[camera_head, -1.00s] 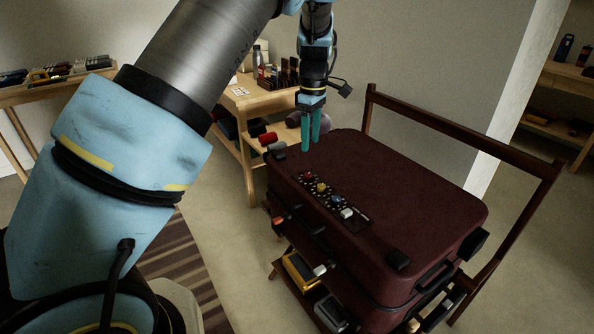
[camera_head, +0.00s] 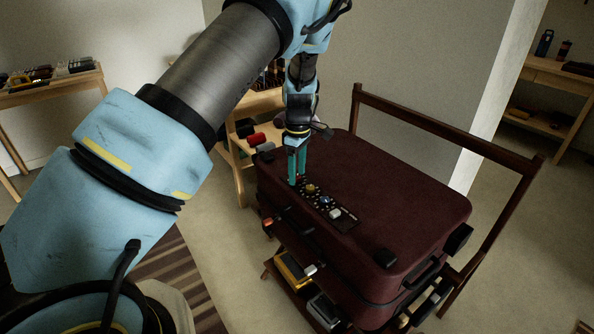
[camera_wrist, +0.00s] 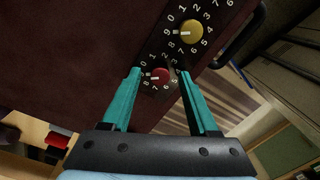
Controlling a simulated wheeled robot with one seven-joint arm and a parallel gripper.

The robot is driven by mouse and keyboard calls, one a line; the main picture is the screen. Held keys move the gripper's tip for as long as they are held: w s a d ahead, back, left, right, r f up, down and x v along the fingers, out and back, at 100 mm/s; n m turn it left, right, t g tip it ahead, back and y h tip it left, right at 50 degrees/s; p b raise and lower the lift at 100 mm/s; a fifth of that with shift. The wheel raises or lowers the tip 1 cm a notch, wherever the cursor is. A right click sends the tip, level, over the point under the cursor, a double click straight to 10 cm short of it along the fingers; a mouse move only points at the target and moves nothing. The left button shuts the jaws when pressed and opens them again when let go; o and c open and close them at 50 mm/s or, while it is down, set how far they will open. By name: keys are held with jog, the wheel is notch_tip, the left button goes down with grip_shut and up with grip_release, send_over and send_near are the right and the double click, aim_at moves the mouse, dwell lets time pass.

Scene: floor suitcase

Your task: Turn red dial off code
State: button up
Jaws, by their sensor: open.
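The red dial (camera_wrist: 160,76) shows in the wrist view on a black panel with white numbers around it. It lies between and just beyond the two teal fingertips of my gripper (camera_wrist: 160,73). My gripper (camera_head: 296,182) is open and empty, pointing down at the panel's far left end in the head view, where its fingers hide the red dial. Whether the fingers touch the dial I cannot tell. The yellow dial (camera_wrist: 191,32) sits beside the red one, and also shows in the head view (camera_head: 311,189). The dark red suitcase (camera_head: 390,205) lies flat and carries the panel.
A blue dial (camera_head: 325,201) and a white dial (camera_head: 335,213) continue the row. The suitcase lies on a wooden rack with a raised rail (camera_head: 440,130) behind it. A wooden side table (camera_head: 240,185) stands behind left. The suitcase lid right of the dials is clear.

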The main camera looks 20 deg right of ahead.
grip_shut()
jog(key=shift+m, duration=0.4)
dwell(0.4)
jog(key=shift+w+m, duration=0.1)
jog(key=shift+m, duration=1)
jog(key=m+b, duration=0.1)
jog(key=m, duration=0.3)
jog(key=shift+m, duration=0.3)
jog(key=m+b, duration=0.1)
jog(key=m, duration=0.5)
jog(key=shift+m, duration=0.4)
grip_release()
